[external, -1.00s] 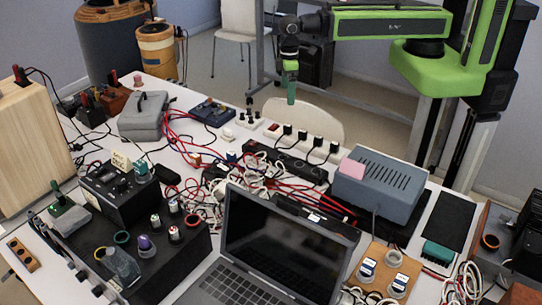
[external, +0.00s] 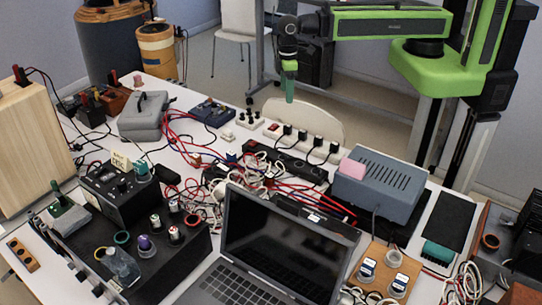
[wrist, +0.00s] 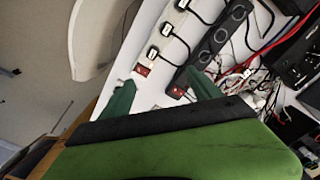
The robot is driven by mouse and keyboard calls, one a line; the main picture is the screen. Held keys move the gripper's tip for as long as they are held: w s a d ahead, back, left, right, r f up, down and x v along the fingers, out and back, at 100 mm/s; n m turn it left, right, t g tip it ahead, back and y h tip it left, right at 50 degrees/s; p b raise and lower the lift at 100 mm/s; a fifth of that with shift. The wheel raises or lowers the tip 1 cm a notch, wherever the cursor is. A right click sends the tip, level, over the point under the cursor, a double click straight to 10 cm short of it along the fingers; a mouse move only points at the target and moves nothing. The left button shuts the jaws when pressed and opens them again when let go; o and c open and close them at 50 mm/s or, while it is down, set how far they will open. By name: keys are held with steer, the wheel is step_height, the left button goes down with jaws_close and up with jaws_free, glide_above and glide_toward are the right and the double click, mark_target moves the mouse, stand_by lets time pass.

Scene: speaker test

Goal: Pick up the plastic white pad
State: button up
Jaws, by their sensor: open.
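My gripper (external: 289,92) hangs over the far side of the cluttered white table in the external view, pointing down. In the wrist view my gripper (wrist: 160,88) shows two green fingers spread apart with nothing between them. A small white piece (external: 228,135) lies on the table left of the power strip, below and left of my gripper in the picture. I cannot tell for sure whether it is the plastic white pad.
A white power strip (wrist: 172,33) with plugs and a black strip (wrist: 222,35) lie near the fingers. Red and white cables cover the table middle. A grey-blue box (external: 378,190), an open laptop (external: 280,250) and a chair (external: 310,120) stand around.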

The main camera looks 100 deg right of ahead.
steer(key=shift+c, duration=1.2)
